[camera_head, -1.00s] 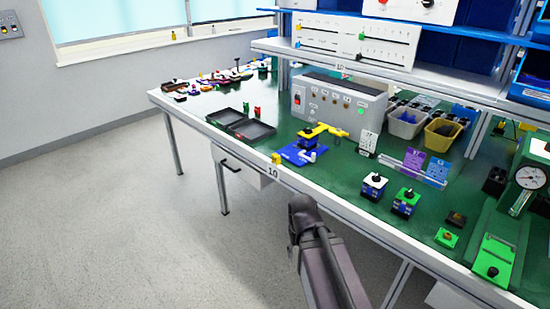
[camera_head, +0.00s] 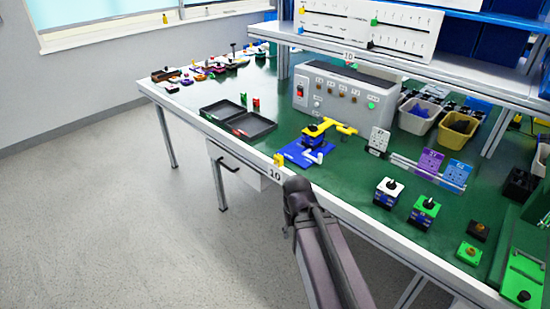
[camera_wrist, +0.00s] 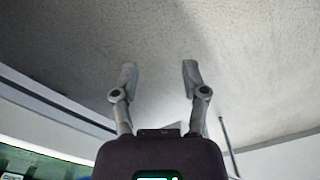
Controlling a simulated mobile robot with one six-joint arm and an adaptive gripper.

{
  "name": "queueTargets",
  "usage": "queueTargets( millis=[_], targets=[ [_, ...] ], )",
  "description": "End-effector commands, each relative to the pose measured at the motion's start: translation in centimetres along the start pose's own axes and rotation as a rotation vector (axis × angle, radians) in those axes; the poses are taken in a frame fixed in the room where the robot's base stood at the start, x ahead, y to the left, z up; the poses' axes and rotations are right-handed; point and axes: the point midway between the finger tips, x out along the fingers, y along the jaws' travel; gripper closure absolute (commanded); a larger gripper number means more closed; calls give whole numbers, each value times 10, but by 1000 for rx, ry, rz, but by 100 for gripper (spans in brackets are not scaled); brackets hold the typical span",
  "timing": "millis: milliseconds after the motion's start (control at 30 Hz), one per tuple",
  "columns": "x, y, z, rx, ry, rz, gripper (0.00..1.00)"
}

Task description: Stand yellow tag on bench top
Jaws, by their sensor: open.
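A small yellow tag (camera_head: 278,160) is at the front edge of the green bench top (camera_head: 270,143), just above the white label marked 10. From this view I cannot tell whether it stands on the top or is fixed to the edge. My gripper (camera_wrist: 159,75) is open in the wrist view, with its two fingers spread and nothing between them. The floor lies beyond the fingers. In the head view my arm ends just in front of the bench edge, near the tag, and its fingers are hidden. The tag is not seen in the wrist view.
A blue base with a yellow lever (camera_head: 320,135) stands behind the tag. Black trays (camera_head: 238,122) lie to its left. A grey control box (camera_head: 345,96) stands behind. Switch blocks (camera_head: 388,192) line the right front. Another small yellow thing (camera_head: 165,18) is on the windowsill.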

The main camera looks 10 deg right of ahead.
Motion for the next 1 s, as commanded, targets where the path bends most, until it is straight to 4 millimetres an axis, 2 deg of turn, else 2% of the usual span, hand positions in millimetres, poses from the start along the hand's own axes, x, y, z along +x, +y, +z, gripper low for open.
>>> queueTargets(
  millis=[200,233,267,300,567,767,1000],
  targets=[
    [0,0,0,0,0,0,43],
    [0,0,0,0,0,0,40],
    [0,0,0,0,0,0,31],
    [0,0,0,-1,0,0,29],
    [-16,0,-18,-32,6,-4,29],
    [-47,2,-55,-104,18,-13,29],
    [-94,4,-115,-239,41,-23,29]
  ],
)
